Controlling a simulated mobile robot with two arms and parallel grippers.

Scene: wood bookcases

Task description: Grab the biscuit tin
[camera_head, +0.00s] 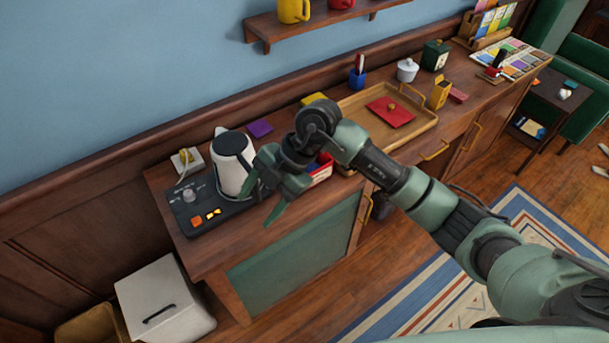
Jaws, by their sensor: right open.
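I cannot tell for sure which container is the biscuit tin. A dark green tin (435,55) with a pale label stands at the far back right of the wooden counter. A red and white container (321,172) with some blue inside sits right behind my right gripper and is partly hidden by it. My right gripper (261,202) is open and empty, in front of the white kettle (232,162), fingers pointing down and left. Its arm comes in from the right across the counter. My left gripper is not in view.
A wooden tray (357,114) holds a red lidded or folded item (391,110). A yellow box (440,92), white lidded pot (407,70) and blue pen cup (357,78) stand nearby. A white bin (165,303) is on the floor.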

